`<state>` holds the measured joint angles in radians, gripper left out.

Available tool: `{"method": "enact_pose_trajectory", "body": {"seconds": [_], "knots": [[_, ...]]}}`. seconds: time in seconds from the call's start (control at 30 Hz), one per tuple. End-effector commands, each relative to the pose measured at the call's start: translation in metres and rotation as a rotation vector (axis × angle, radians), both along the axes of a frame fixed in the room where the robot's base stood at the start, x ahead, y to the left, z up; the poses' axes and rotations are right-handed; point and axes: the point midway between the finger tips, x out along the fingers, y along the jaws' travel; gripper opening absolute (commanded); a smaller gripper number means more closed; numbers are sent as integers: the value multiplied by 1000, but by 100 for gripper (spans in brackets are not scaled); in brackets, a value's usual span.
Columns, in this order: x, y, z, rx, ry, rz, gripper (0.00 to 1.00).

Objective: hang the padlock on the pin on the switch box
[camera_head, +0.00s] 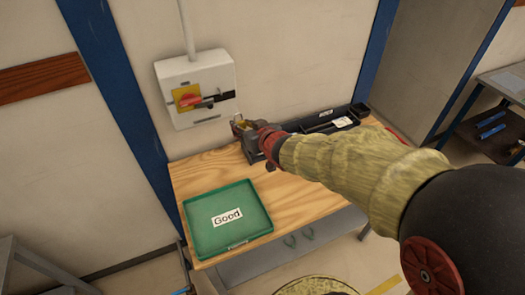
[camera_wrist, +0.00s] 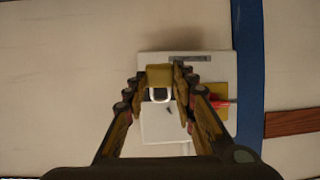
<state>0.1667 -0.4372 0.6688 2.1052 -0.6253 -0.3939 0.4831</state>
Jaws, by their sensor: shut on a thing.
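The white switch box (camera_head: 180,75) hangs on the wall and has a red knob (camera_head: 188,101) on a yellow plate. A dark bar (camera_head: 222,98) sticks out to the knob's right; I cannot make out the pin clearly. My gripper (camera_head: 240,126) is just below and right of the box. In the wrist view my gripper (camera_wrist: 160,88) is shut on the brass padlock (camera_wrist: 160,75), one finger on each side of its body. The pale shackle (camera_wrist: 160,97) shows below the body, in front of the white box (camera_wrist: 165,125). The padlock appears apart from the box.
A wooden bench (camera_head: 200,174) stands below the box. A green tray (camera_head: 262,214) marked "Good" lies on it at the front left. A black tray (camera_head: 318,127) lies along its back. Blue posts (camera_head: 120,90) flank the wall panel. The wall around the box is clear.

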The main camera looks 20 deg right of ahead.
Motion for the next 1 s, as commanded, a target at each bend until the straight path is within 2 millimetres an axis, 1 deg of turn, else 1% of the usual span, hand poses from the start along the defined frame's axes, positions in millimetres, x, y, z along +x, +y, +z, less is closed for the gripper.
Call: {"method": "enact_pose_trajectory", "body": {"seconds": [0.03, 0.1, 0.13, 0.2, 0.37, 0.57, 1.0], "knots": [[5, 10, 16, 3, -43, 33, 0], [8, 22, 34, 13, -104, 74, 0], [9, 26, 42, 16, -134, 87, 0], [9, 29, 48, 25, -184, 97, 0], [10, 29, 49, 32, -243, 95, 0], [13, 29, 49, 34, -254, 93, 0], [32, 29, 47, 33, -252, 94, 0]]}}
